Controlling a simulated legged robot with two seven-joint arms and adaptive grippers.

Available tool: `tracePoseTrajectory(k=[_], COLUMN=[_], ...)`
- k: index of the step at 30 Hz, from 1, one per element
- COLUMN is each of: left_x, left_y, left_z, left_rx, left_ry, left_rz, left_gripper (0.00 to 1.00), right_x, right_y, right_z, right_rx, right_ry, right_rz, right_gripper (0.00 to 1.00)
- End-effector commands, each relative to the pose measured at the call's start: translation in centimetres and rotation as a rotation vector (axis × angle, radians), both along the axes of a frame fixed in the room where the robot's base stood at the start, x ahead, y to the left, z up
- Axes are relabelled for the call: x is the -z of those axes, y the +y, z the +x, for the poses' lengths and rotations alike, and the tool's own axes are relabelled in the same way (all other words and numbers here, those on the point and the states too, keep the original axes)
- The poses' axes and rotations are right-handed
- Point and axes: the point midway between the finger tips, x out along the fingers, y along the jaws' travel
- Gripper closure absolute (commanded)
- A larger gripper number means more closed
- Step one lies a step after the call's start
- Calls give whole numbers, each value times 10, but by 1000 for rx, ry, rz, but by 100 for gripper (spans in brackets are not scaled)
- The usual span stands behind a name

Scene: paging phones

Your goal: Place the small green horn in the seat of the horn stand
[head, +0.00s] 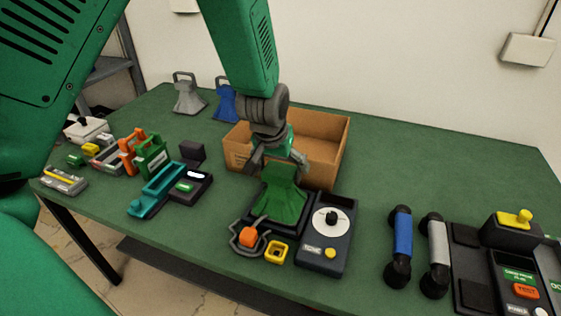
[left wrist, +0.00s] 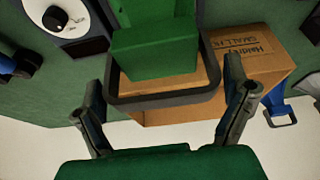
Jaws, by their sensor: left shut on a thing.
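The small green horn (head: 281,200) is upright, wide end down, over the black seat of the horn stand (head: 247,216). A panel with a white dial (head: 330,222) is beside it. My left gripper (head: 277,162) is above the horn, shut on its dark handle. In the left wrist view, the handle loop (left wrist: 166,100) lies between the fingers of my left gripper (left wrist: 168,108), with the green horn body (left wrist: 155,45) beyond it. The horn's lower edge meets the seat in the picture, but I cannot tell whether it rests fully in it. My right gripper is not in view.
An open cardboard box (head: 325,140) stands just behind the horn. Grey (head: 188,97) and blue (head: 226,104) horns stand at the back. Blue (head: 402,245) and grey (head: 436,255) handsets lie at right. A teal handset (head: 158,190) lies at left. The back right table is clear.

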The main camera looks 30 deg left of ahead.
Motion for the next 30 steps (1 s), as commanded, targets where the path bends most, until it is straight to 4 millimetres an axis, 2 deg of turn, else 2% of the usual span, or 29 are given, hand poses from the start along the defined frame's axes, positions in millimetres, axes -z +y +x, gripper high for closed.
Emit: tracePoseTrajectory(k=[12, 13, 14, 23, 26, 30], left_x=[8, 8, 8, 7, -2, -26], left_y=[0, 0, 0, 0, -1, -3], left_z=[1, 1, 1, 0, -3, -13], left_rx=[0, 0, 0, 0, 0, 1], left_ry=[-2, -2, -2, 0, -1, -5], left_rz=[0, 0, 0, 0, -1, 1], left_gripper=[59, 3, 0, 0, 0, 0], right_x=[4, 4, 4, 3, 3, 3], right_y=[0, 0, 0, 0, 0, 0], right_z=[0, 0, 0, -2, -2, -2], right_rx=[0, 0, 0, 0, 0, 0], right_ry=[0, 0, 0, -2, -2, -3], right_rz=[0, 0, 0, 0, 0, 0], right_gripper=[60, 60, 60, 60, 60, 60])
